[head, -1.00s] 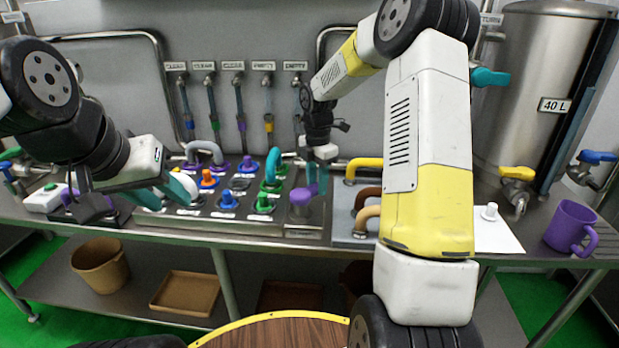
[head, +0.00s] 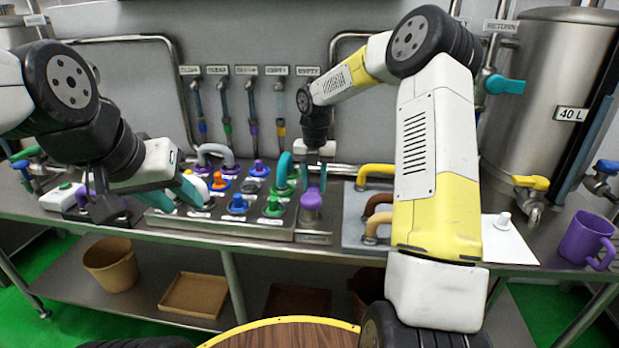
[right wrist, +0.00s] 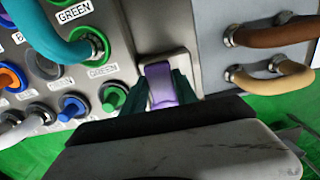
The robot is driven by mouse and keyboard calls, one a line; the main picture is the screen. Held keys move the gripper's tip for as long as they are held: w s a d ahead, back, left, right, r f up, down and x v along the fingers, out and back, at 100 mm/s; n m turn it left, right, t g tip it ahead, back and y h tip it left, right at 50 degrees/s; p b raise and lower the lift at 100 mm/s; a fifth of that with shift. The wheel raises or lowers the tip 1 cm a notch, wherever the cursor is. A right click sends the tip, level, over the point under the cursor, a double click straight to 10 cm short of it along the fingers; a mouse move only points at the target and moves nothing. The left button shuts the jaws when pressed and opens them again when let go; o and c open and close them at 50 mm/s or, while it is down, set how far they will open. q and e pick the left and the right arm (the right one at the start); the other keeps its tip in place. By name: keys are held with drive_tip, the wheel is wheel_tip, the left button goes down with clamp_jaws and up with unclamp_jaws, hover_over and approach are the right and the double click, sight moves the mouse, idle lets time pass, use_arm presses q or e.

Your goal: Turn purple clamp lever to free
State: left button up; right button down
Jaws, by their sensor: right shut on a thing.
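The purple clamp lever (head: 311,199) stands at the right end of the metal panel (head: 312,239). In the right wrist view the purple lever (right wrist: 160,85) sits between two dark teal fingertips. My right gripper (head: 314,178) is shut on it from above, and the fingers hide part of its sides. My left gripper (head: 176,196) is over the left part of the panel, well away from the lever. Its teal fingers are spread apart, and it looks open and empty.
Coloured ports, including a green one (right wrist: 112,97), and a teal hose (right wrist: 50,35) lie left of the lever. Brown and tan pipe handles (right wrist: 275,32) stand to its right. A purple mug (head: 586,238) is at the far right of the bench.

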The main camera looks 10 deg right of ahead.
sight(313, 186)
drive_tip(key=shift+w+a+n, duration=0.1)
drive_tip(key=shift+a+n, duration=0.1)
drive_tip(key=shift+n, duration=0.1)
idle(0.4)
drive_tip(key=c, duration=1)
unclamp_jaws()
drive_tip(key=shift+o, duration=0.2)
wheel_tip(313, 186, up, 7)
drive_tip(key=shift+f, duration=0.1)
drive_tip(key=shift+r, duration=0.55)
